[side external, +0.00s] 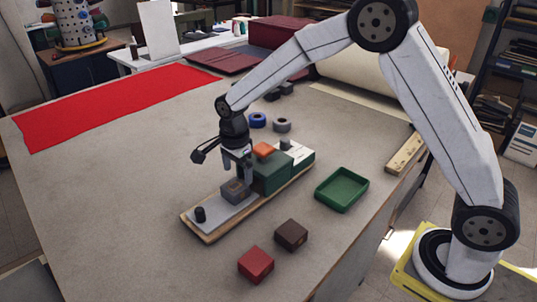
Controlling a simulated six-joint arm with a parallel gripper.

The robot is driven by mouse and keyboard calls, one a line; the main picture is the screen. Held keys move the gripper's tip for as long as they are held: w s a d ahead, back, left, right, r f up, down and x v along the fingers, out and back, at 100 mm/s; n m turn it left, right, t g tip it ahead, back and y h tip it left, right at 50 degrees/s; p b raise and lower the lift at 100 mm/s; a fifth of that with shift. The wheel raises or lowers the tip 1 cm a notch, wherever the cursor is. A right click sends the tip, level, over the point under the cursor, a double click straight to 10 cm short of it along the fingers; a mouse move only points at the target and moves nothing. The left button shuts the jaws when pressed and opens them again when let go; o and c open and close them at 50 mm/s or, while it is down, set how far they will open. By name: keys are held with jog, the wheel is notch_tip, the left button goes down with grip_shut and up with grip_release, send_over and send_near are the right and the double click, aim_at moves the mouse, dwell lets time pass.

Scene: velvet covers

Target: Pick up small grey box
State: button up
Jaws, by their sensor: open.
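A small grey box (235,191) sits on the light grey plate (222,212) of a long wooden board (211,239). My gripper (238,166) points down just above and around the top of the box, with its fingers apart. I cannot tell whether the fingers touch the box. The far side of the box is hidden, and the fingers overlap its top edge in this view.
A dark green block (283,175) stands right behind the box, with an orange piece (264,150) near it. A black knob (200,214) stands in front. A green tray (342,189), a brown block (291,235) and a red block (256,264) lie to the right.

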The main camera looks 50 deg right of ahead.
aim_at(238, 184)
jog(key=shift+f, duration=0.1)
jog(key=shift+w+f, duration=0.15)
jog(key=shift+f, duration=2.35)
jog(key=shift+c, duration=0.2)
jog(key=c, duration=1.1)
jog(key=shift+r, duration=0.15)
jog(key=shift+c, duration=0.2)
